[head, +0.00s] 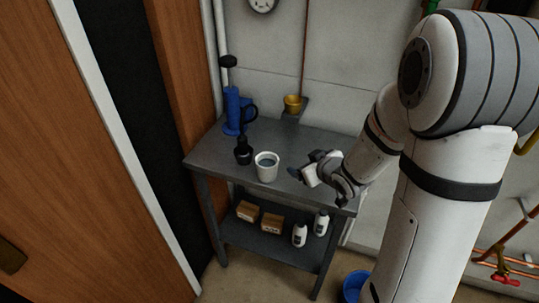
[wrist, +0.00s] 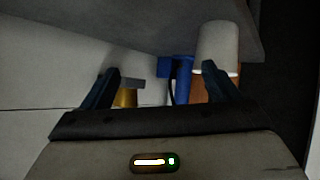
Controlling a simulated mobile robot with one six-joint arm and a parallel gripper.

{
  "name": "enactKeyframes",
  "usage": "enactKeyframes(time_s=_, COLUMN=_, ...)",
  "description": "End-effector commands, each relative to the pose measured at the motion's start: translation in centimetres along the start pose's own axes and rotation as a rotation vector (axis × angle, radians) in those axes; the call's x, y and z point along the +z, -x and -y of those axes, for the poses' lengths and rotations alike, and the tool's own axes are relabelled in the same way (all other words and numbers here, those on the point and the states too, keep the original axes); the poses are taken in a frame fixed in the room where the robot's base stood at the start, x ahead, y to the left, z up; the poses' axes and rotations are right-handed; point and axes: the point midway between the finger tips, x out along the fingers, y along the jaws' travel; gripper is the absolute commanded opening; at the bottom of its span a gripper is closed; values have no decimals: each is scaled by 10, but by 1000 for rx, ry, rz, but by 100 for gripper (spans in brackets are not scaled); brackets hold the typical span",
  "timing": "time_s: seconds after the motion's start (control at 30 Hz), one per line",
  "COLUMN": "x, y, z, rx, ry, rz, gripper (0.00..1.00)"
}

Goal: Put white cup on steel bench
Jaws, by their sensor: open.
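The white cup (head: 267,168) stands upright on the steel bench (head: 215,157), near its front edge. Its mouth is open and it looks empty or holds something grey. My gripper (head: 303,166) is to the right of the cup, low over the bench, with a gap between them. In the wrist view the bench (wrist: 130,22) appears upside down at the top. There the cup (wrist: 217,42) is beyond the right finger, which covers part of its rim. My gripper (wrist: 160,78) is open, with nothing between its fingers.
A black bottle (head: 243,152) and a tall blue pump-like item (head: 233,108) stand left of the cup. A brass-coloured cup (head: 293,103) sits on a small wall shelf behind. Boxes (head: 271,222) and white bottles (head: 300,234) are on the lower shelf. The bench's back middle is clear.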

Motion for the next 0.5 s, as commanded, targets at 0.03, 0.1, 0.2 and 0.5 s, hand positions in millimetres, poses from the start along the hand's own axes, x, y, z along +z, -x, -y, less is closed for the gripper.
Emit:
enactKeyframes(time_s=0.03, x=10, y=-15, z=14, rx=-64, ry=0, rz=-49, gripper=83)
enactKeyframes(time_s=0.1, x=12, y=-25, z=31, rx=-143, ry=-1, rz=-126, gripper=83)
enactKeyframes(time_s=0.2, x=15, y=-32, z=52, rx=-237, ry=-15, rz=-216, gripper=83)
enactKeyframes(time_s=0.5, x=12, y=-43, z=77, rx=-346, ry=-44, rz=-321, gripper=83)
